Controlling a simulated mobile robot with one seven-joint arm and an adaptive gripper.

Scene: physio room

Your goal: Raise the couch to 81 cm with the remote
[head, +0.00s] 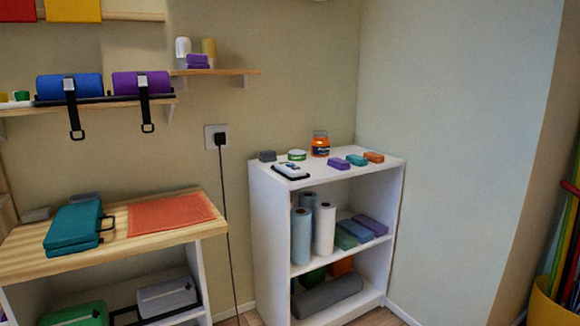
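The couch is not in view. A small white device with a dark edge (291,170) lies on top of the white shelf unit (262,195), near its front left. It may be the remote, but it is too small to tell, and no buttons or display can be read. My gripper is not in view.
Near the device are an orange jar (320,144), a green-and-white tub (297,155) and several small blocks. A wooden-topped bench (30,262) holds a teal case (75,228) and a red mat (170,213). A black cable (228,230) hangs from a wall socket between the units.

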